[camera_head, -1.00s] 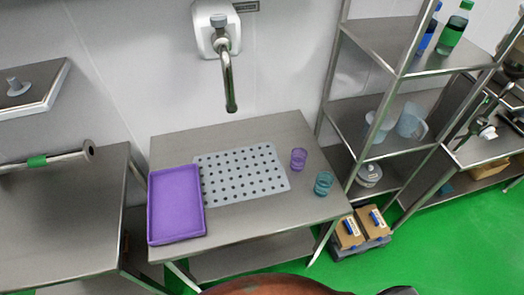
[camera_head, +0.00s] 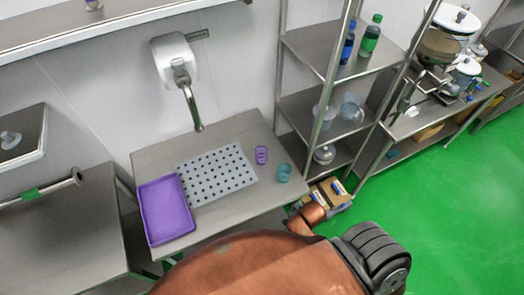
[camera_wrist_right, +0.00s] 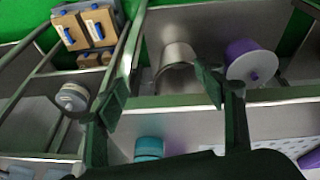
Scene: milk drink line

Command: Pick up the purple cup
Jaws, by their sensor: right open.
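The purple cup (camera_head: 261,155) stands upright on the steel table, just right of the perforated grey mat (camera_head: 216,174). A teal cup (camera_head: 283,172) stands close by, nearer the table's right front corner. In the right wrist view my right gripper (camera_wrist_right: 162,88) is open, with its dark fingers apart and nothing held between them. The teal cup (camera_wrist_right: 149,148) shows below the fingers there; a faint purple tint beside it may be the purple cup, but I cannot tell. My left gripper is not in view.
A purple tray (camera_head: 166,210) lies on the table left of the mat. A wall tap (camera_head: 190,105) overhangs the table's back. A shelf rack (camera_head: 325,100) stands to the right, with boxes (camera_head: 328,195) on the floor below. The wrist view shows a metal pot (camera_wrist_right: 176,60) and a purple container (camera_wrist_right: 250,60).

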